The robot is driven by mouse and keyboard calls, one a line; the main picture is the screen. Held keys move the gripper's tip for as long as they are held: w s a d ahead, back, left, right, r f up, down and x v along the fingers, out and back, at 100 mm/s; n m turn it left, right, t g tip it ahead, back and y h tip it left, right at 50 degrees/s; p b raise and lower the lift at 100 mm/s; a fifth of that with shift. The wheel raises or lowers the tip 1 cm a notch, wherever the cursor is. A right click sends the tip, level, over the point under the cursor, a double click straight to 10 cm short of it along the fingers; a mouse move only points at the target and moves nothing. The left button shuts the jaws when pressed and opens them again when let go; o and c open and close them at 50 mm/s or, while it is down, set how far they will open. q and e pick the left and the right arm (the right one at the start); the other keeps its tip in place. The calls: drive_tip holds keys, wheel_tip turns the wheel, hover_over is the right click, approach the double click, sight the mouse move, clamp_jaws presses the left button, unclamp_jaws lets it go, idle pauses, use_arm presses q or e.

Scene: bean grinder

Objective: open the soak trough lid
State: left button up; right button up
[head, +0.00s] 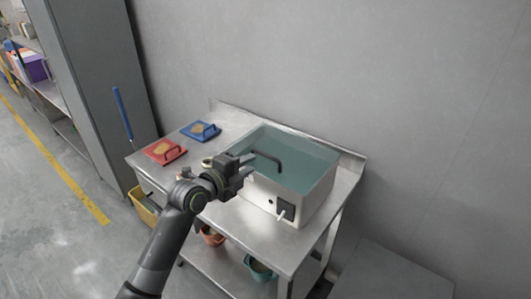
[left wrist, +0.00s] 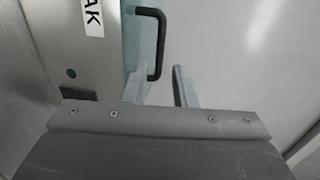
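The soak trough (head: 316,205) is a white box on the steel table, with a translucent teal lid (head: 310,165) lying flat over its top. A black bar handle (head: 267,158) stands on the lid near its left side. My left gripper (head: 246,172) is at the trough's left edge, close to the handle. In the left wrist view its two fingers (left wrist: 160,84) are apart with nothing between them. The handle (left wrist: 159,45) shows just beyond the fingertips, its lower end near the left finger. A label reading "AK" (left wrist: 93,17) is partly cut off. My right gripper is not in view.
A red board (head: 165,151) and a blue board (head: 201,131) with handles lie on the table (head: 215,148) left of the trough. Pots (head: 258,268) stand on the lower shelf. A yellow bin (head: 143,207) is on the floor at left. A grey wall rises behind.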

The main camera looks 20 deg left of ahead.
sight(265, 155)
use_arm(q)
drive_tip(key=p+x, duration=0.1)
drive_tip(key=x, duration=0.7)
drive_tip(key=shift+w+d+f, duration=0.1)
drive_tip(key=shift+w, duration=0.15)
clamp_jaws()
